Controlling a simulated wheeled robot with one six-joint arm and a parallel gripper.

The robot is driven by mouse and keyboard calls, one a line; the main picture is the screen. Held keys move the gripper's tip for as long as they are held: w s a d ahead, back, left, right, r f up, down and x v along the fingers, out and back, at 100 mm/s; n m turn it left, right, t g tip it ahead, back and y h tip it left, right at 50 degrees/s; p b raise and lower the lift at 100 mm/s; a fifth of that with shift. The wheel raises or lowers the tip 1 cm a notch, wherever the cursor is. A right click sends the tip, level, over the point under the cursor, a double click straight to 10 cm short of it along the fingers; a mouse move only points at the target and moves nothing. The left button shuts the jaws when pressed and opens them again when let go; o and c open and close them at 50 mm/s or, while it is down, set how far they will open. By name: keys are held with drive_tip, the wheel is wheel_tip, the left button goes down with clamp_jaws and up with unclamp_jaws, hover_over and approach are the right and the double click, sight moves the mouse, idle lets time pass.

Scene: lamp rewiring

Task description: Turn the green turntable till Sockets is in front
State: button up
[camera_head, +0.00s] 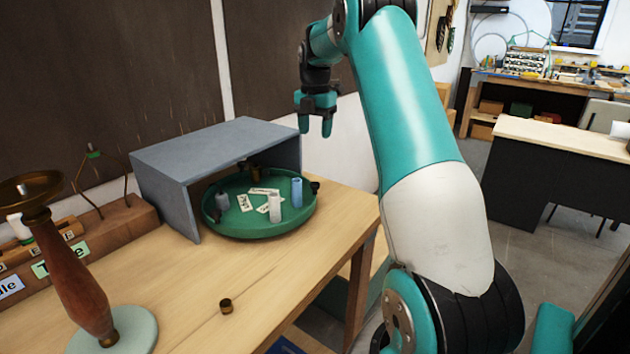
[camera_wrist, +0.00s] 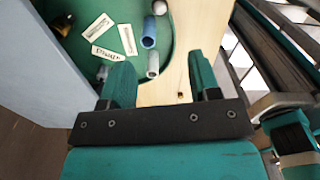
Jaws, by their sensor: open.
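The green turntable (camera_head: 250,229) sits on the wooden bench, its back part under a grey box-like cover. White labels (camera_head: 264,191) lie on it; their words are too small to read surely in the head view. A pale cylinder (camera_head: 275,208) and a blue cylinder (camera_head: 297,192) stand near its right side, and a grey one (camera_head: 222,201) at its left. In the wrist view the turntable (camera_wrist: 120,68) shows at the top with labels and cylinders. My gripper (camera_head: 318,114) is open and empty, above and right of the turntable, apart from it.
The grey cover (camera_head: 213,150) arches over the turntable's back. A lamp stand with a wooden stem (camera_head: 75,270) stands at the left front. A small brass piece (camera_head: 225,306) lies on the bench (camera_head: 180,290). The bench front is mostly clear.

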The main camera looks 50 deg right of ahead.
sight(315, 184)
wheel_tip(315, 184, down, 16)
drive_tip(key=shift+r+p, duration=0.15)
drive_tip(key=shift+p, duration=0.95)
drive_tip(key=shift+c, duration=0.2)
clamp_jaws()
